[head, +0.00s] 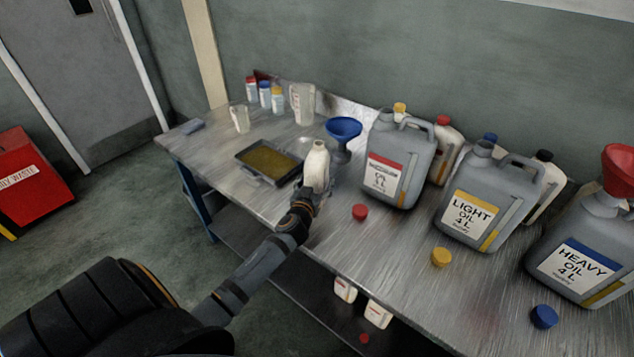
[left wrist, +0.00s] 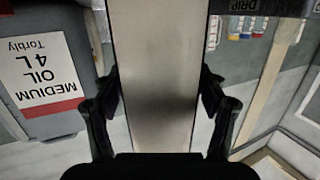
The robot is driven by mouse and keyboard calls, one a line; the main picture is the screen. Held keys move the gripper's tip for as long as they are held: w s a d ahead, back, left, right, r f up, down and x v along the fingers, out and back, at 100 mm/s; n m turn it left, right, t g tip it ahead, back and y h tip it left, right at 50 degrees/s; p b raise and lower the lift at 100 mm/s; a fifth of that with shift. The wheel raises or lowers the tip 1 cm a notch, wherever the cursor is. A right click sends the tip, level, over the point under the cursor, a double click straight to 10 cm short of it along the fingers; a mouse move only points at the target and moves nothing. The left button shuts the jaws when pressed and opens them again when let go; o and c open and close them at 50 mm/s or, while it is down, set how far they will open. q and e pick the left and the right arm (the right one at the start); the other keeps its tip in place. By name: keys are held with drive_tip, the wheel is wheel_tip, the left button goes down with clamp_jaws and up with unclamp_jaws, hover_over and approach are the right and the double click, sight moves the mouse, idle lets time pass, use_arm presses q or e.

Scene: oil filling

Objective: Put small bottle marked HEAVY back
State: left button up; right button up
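My left gripper (head: 308,192) is shut around a small white bottle (head: 316,166), which stands upright over or on the metal bench (head: 350,290). I cannot tell whether its base touches the bench. In the left wrist view the bottle (left wrist: 155,75) is a plain pale surface between the two fingers (left wrist: 158,95). No HEAVY label shows on it, and its marking is hidden. The large grey HEAVY OIL jug (head: 575,262) stands at the right with a red funnel (head: 619,170) on top. My right gripper is not in view.
The MEDIUM OIL jug (head: 395,170) and LIGHT OIL jug (head: 485,205) stand right of the bottle. A tray (head: 243,160), blue funnel (head: 343,130) and pitcher (head: 303,103) are behind. Loose red (head: 360,212), yellow (head: 441,257) and blue (head: 544,317) caps lie in front.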

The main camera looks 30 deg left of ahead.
use_arm(q)
drive_tip(key=shift+w+a+f, duration=0.1)
drive_tip(key=shift+w, duration=0.05)
drive_tip(key=b+v, duration=0.2)
drive_tip(key=v, duration=1)
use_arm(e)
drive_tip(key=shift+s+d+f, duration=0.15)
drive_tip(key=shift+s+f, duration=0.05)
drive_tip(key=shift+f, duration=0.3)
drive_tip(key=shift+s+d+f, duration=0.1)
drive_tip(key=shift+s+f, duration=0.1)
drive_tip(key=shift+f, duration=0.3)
